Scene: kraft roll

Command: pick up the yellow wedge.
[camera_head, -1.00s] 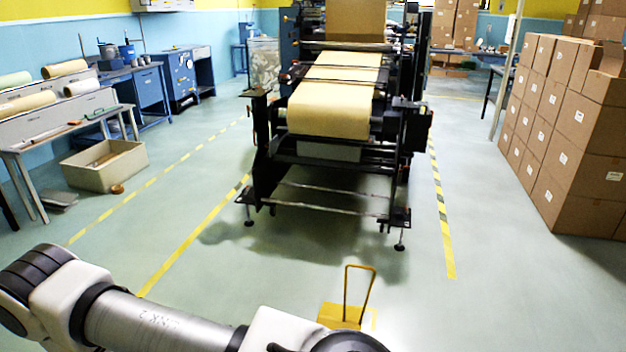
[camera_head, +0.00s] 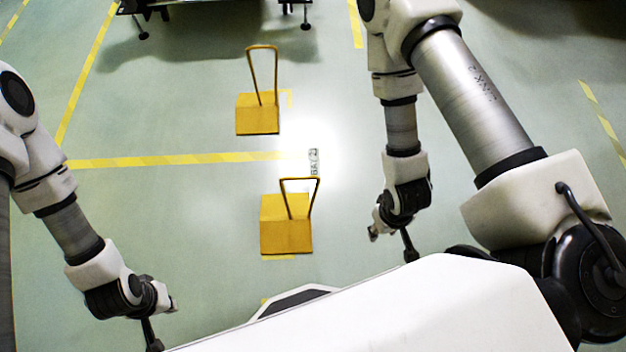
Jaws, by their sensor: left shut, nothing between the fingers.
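Two yellow wedges with tall loop handles stand on the floor. The far wedge (camera_head: 257,115) is upper left of centre and the near wedge (camera_head: 287,225) is near the middle. My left gripper (camera_head: 153,340) points down at the lower left, to the left of the near wedge and apart from it; it is shut and empty, its tips partly cut off by my white body. My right gripper (camera_head: 409,248) hangs to the right of the near wedge, apart from it; its fingers are too small and edge-on to read.
Yellow floor tape (camera_head: 180,160) runs across to a small floor label (camera_head: 313,160) between the wedges. The dark feet of a machine (camera_head: 140,30) stand at the top left. The floor around both wedges is clear, with a bright glare near the label.

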